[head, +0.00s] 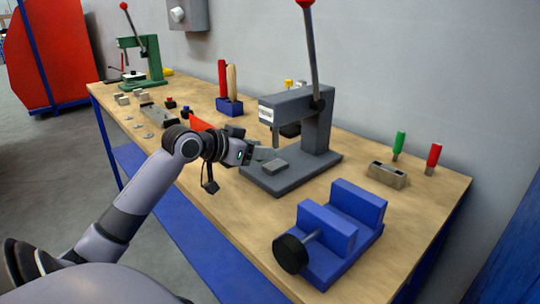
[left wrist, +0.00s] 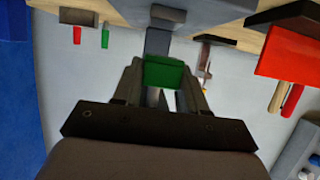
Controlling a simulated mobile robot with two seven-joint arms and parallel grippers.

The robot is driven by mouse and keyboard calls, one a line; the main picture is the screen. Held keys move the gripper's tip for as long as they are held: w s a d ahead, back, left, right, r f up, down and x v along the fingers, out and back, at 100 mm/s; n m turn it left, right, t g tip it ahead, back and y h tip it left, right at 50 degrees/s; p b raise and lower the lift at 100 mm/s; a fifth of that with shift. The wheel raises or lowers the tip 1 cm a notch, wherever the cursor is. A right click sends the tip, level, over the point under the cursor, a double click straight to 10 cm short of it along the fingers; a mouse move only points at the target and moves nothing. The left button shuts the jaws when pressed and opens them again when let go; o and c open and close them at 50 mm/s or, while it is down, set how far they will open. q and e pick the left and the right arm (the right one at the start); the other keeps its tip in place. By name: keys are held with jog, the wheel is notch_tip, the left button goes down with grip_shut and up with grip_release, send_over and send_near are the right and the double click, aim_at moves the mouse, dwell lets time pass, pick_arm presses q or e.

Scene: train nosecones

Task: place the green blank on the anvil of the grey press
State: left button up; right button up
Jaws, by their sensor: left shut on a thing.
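The grey press (head: 318,130) stands on the workbench, with a long lever and red knob on top. Its anvil (head: 275,166) is a small raised block on the base plate, under the press head, and looks bare. My left gripper (head: 262,154) is at the left side of the press, close to the anvil. In the left wrist view, my left gripper (left wrist: 165,82) is shut on the green blank (left wrist: 165,72), with a finger on each side. The blank cannot be made out in the head view. My right gripper is not in view.
A blue vise (head: 330,235) stands in front of the press. A grey block (head: 387,175) and green and red handled tools (head: 433,158) are to the right. A green press (head: 142,58), a blue tool holder (head: 230,106) and small parts are farther left.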

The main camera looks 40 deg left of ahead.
aim_at(273, 144)
pick_arm(q)
jog(key=w, duration=0.3)
jog(key=shift+w+d, duration=0.15)
jog(key=shift+w, duration=0.1)
jog(key=shift+w+f, duration=0.1)
jog(key=shift+w, duration=0.2)
notch_tip(273, 144, down, 3)
jog(key=shift+f, duration=0.2)
jog(key=o, duration=1)
jog(key=shift+f, duration=0.15)
jog(key=shift+o, duration=0.2)
